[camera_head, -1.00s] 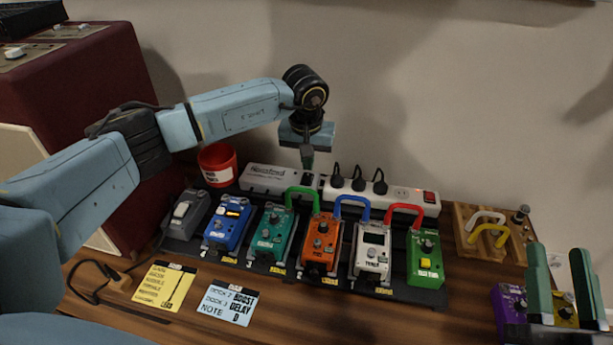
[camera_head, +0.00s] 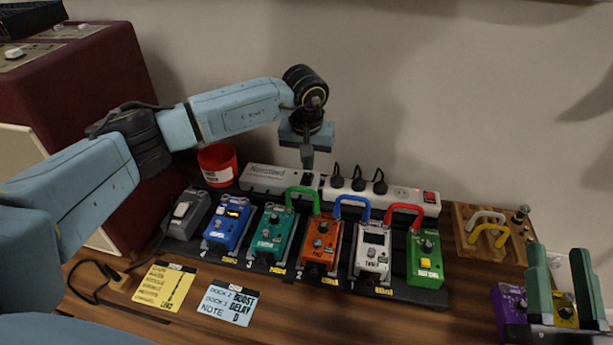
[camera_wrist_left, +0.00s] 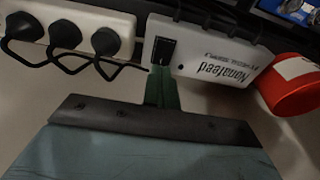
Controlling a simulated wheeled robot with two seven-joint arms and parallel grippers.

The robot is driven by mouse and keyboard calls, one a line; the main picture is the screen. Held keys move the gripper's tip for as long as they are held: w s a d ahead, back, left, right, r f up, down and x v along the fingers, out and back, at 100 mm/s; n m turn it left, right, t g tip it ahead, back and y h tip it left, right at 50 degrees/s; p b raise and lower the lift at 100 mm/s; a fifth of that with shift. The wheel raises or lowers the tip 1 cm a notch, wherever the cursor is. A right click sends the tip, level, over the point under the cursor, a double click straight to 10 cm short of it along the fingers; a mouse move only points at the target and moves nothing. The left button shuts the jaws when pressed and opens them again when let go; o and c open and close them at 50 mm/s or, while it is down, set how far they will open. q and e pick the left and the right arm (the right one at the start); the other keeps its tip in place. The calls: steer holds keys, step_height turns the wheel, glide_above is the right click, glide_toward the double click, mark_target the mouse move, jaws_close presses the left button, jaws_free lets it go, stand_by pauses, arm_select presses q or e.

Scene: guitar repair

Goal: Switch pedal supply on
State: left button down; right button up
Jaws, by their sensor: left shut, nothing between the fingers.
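The pedal supply (camera_head: 266,177) is a white box lettered "Nonafeed" against the wall, behind the pedal row. It also shows, upside down, in the left wrist view (camera_wrist_left: 215,50). Its black rocker switch (camera_wrist_left: 163,51) is on the end beside the power strip. My left gripper (camera_head: 307,160) points down over that end; its closed green fingertips (camera_wrist_left: 163,74) are at the switch's edge in the left wrist view. Whether they touch it, and the rocker's position, I cannot tell. My right gripper (camera_head: 562,288) has its fingers apart at the lower right.
A white power strip (camera_head: 402,192) with black plugs and a red switch adjoins the supply. A red cup (camera_head: 217,166) stands at its other end. Several pedals with coloured patch cables fill the black board (camera_head: 402,291) in front. A wooden block (camera_head: 470,250) is at right.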

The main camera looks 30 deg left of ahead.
mark_target(308, 175)
arm_select(q)
steer(key=shift+f+b, duration=0.65)
steer(key=shift+f, duration=0.4)
stand_by(0.4)
steer(key=shift+s, duration=0.1)
steer(key=shift+r+p, duration=2.65)
steer(key=shift+r, duration=0.9)
